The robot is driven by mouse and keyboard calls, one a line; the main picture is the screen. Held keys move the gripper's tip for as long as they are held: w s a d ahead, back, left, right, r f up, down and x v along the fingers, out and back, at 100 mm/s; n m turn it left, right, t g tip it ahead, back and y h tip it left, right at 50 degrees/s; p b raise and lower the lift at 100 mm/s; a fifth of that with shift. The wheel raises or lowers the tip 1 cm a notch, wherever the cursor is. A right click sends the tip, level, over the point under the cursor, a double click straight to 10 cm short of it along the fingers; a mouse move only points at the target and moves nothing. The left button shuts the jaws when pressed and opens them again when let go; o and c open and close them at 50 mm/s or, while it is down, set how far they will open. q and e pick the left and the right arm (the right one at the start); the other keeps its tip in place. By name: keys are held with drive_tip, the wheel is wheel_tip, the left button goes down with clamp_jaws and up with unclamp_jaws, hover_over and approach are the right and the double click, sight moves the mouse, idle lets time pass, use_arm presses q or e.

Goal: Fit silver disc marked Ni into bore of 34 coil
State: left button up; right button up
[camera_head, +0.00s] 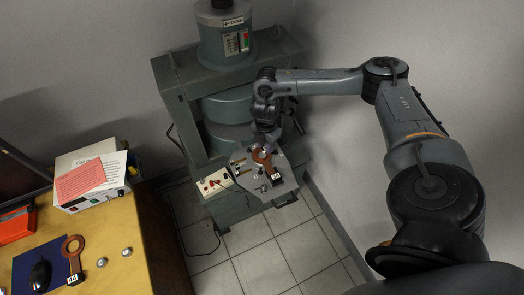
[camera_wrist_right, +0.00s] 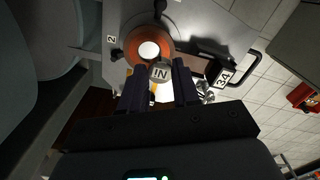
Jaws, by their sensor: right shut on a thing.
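The 34 coil (camera_head: 262,160) is a copper-coloured ring on the grey plate of the green magnet stand. In the right wrist view the ring (camera_wrist_right: 167,34) surrounds a bright white bore, and its black tag reads 34 (camera_wrist_right: 225,76). The silver disc (camera_wrist_right: 160,73), with letters that read Ni upside down, is between the fingertips of my right gripper (camera_wrist_right: 159,78), shut on it. In that view the disc overlaps the ring's near edge, beside the bore. Its height above the ring cannot be told. In the head view my right gripper (camera_head: 266,143) is over the coil and hides the disc. My left gripper is out of view.
The wooden desk (camera_head: 150,225) at left holds a 44 coil (camera_head: 74,262), two small silver discs (camera_head: 102,262) (camera_head: 127,252), a mouse and an instrument box (camera_head: 95,165). A red-knobbed control box (camera_head: 214,183) stands beside the plate. The tall magnet (camera_head: 225,105) rises behind.

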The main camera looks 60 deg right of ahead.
sight(262, 155)
drive_tip(key=shift+w+d+f, duration=0.2)
drive_tip(key=shift+w+f, duration=0.35)
drive_tip(key=shift+w, duration=0.3)
drive_tip(key=shift+f+b, duration=0.6)
drive_tip(key=shift+f, duration=1.4)
drive_tip(key=shift+f, duration=0.15)
drive_tip(key=o, duration=1)
